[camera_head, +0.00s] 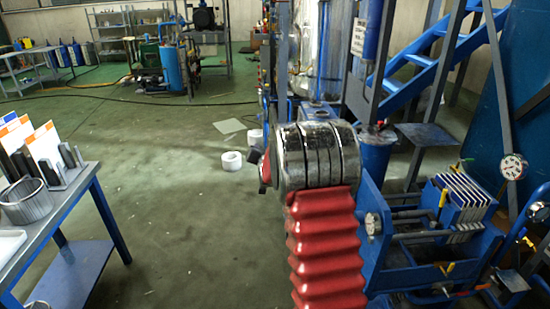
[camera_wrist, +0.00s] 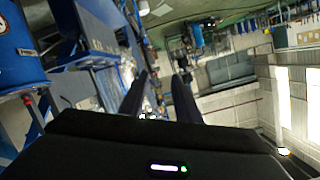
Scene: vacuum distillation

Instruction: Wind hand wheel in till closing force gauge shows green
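A blue press-like frame (camera_head: 405,250) holding a stack of white-and-blue plates (camera_head: 462,195) stands at the right of the head view. A small round metal part (camera_head: 373,224) sits at its left end; I cannot tell whether it is the hand wheel. A round white-faced gauge (camera_head: 513,167) stands behind the plates, and another (camera_head: 538,211) is at the right edge. Both are too small to read. My gripper (camera_wrist: 160,82) shows in the wrist view with two dark fingers apart and nothing between them.
A blue table (camera_head: 75,205) with a metal basket (camera_head: 30,203) stands at the left. Blue stairs (camera_head: 430,62) rise behind the press. The floor at middle left is clear. Blue equipment (camera_wrist: 85,30) fills the wrist view's left.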

